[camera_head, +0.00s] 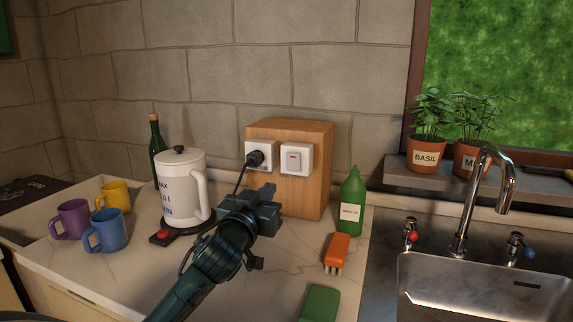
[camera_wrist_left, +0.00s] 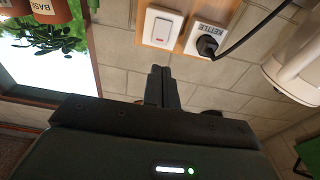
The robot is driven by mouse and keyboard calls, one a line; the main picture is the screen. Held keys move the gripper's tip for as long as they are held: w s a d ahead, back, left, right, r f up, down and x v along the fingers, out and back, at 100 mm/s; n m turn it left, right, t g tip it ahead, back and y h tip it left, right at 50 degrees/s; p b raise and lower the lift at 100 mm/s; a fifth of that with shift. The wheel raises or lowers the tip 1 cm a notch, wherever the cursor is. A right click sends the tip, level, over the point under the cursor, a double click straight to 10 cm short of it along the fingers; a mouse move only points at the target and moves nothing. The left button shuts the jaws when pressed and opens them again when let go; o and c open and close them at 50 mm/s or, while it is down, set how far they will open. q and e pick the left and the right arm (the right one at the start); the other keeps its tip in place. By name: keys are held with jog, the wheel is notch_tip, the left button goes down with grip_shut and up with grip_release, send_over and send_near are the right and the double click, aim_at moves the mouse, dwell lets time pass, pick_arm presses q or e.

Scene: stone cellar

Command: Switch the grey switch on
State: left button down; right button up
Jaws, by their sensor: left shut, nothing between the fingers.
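The switch (camera_head: 294,161) is a pale rocker in a white plate on the front of a wooden block (camera_head: 306,201). It also shows upside down in the left wrist view (camera_wrist_left: 163,28), with a thin red mark on the rocker. I cannot tell its on or off position. My left gripper (camera_head: 268,193) is shut and empty, in front of the block, lower than the switch and slightly left of it. In the left wrist view its fingertips (camera_wrist_left: 160,70) point toward the switch, with a visible gap. My right gripper is not in view.
Left of the switch, a black plug sits in a socket (camera_head: 250,148) labelled KETTLE; its cord runs down left. A white kettle (camera_head: 178,190), mugs (camera_head: 106,232) and a dark bottle (camera_head: 155,138) stand left. A green bottle (camera_head: 351,203), orange brush (camera_head: 337,251) and sink (camera_head: 470,285) are right.

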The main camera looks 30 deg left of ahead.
aim_at(293, 158)
pick_arm(q)
jog(key=p+x, duration=0.2)
jog(key=x, duration=1.2)
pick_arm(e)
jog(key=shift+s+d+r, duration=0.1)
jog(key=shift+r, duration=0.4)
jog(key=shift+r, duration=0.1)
